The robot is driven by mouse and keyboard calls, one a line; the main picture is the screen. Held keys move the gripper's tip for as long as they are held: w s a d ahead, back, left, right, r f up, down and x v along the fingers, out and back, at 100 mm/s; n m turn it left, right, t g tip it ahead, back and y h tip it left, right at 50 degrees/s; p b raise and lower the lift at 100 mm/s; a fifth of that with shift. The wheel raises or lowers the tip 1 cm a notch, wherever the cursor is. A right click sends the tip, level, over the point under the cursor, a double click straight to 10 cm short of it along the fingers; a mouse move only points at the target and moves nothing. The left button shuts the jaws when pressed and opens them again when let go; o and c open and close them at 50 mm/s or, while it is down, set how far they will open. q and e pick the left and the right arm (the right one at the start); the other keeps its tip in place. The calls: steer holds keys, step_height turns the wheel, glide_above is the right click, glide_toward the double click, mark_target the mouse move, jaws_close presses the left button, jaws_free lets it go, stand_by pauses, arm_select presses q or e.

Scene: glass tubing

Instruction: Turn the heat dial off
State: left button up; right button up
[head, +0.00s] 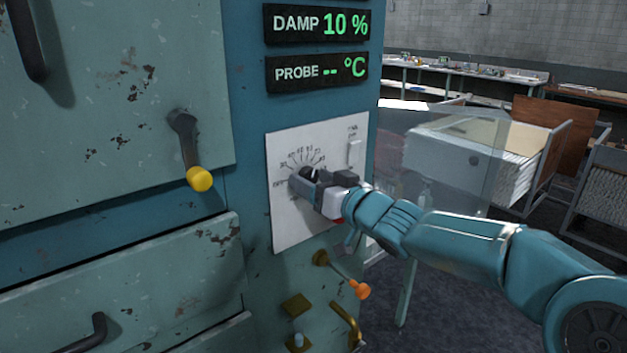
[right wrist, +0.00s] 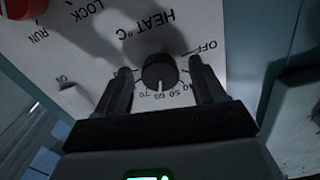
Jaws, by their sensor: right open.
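The heat dial (right wrist: 160,72) is a round black knob on a white panel (head: 288,222). In the right wrist view its white mark points down to about 60 on the scale, away from the OFF label at the upper right. My right gripper (right wrist: 160,68) is open, with one dark finger on each side of the knob. I cannot tell whether either finger touches it. In the head view the right gripper (head: 307,184) reaches the panel from the right and partly covers the dial (head: 311,173). My left gripper is not in view.
A red knob (right wrist: 24,8) sits near the LOCK and RUN labels. A white switch (head: 354,153) is at the panel's upper right. Below are an orange-tipped lever (head: 361,289) and brass fittings (head: 297,305). A yellow-knobbed handle (head: 199,179) is at left.

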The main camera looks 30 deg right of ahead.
steer(key=shift+w, duration=0.35)
steer(key=c, duration=1.1)
steer(key=shift+o, duration=0.2)
steer(key=shift+n, duration=0.3)
steer(key=n+b, duration=0.2)
steer(key=n, duration=0.2)
steer(key=shift+n, duration=0.3)
steer(key=n+b, duration=0.2)
steer(key=n, duration=0.4)
steer(key=shift+n, duration=0.3)
steer(key=n+b, duration=0.1)
steer(key=n, duration=0.5)
steer(key=shift+d+b, duration=0.1)
steer(key=shift+b, duration=0.3)
steer(key=n+b, duration=0.1)
steer(key=n, duration=0.4)
steer(key=shift+r, duration=0.15)
